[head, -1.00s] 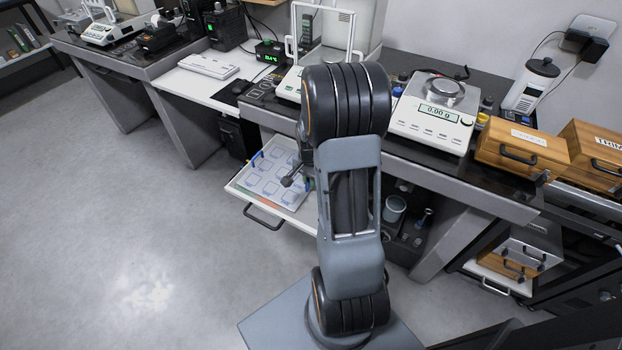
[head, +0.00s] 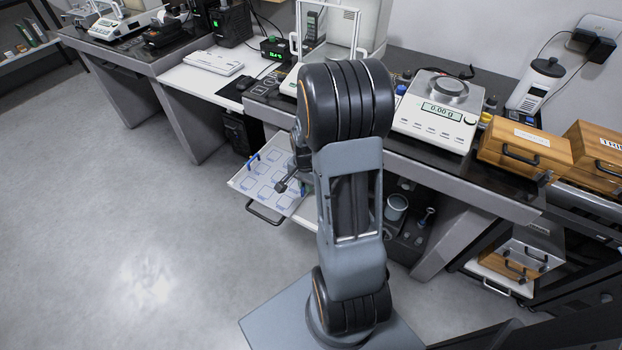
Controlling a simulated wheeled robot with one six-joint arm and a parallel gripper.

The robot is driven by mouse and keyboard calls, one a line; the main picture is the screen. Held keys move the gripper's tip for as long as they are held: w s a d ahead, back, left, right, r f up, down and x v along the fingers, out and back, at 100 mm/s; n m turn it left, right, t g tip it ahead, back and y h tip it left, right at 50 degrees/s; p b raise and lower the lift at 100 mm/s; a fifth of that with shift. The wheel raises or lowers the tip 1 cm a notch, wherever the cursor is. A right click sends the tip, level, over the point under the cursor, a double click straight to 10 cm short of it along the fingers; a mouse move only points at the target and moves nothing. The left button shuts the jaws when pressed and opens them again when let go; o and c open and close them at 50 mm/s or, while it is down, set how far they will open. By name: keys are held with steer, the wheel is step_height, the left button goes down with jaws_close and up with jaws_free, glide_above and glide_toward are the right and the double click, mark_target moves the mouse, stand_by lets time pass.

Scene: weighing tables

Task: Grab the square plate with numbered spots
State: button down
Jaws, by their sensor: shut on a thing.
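A pale square plate (head: 268,180) with rows of blue-outlined square spots shows at the open white drawer under the table; the numbers are too small to read. Its right part is hidden behind my arm. My gripper (head: 293,181) is at the plate's right side, mostly hidden by my arm, and is shut on the plate. The fingertips and the exact contact are hidden. I cannot tell whether the plate is clear of the drawer floor.
The drawer's dark handle (head: 264,214) juts out over open floor. The balance (head: 437,112) reading 0.00 g and the wooden boxes (head: 523,147) stand right of my arm. A shelf with a cup (head: 396,207) is below the table. The floor at left is clear.

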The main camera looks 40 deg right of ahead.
mark_target(300, 199)
steer(key=shift+s+a, duration=0.3)
steer(key=shift+a, duration=0.35)
steer(key=shift+s+a, duration=0.25)
steer(key=shift+a, duration=0.35)
steer(key=shift+s+a, duration=0.3)
steer(key=shift+a, duration=0.35)
steer(key=c, duration=1.1)
jaws_free()
step_height(300, 199, up, 14)
steer(key=p, duration=0.2)
steer(key=shift+p, duration=0.3)
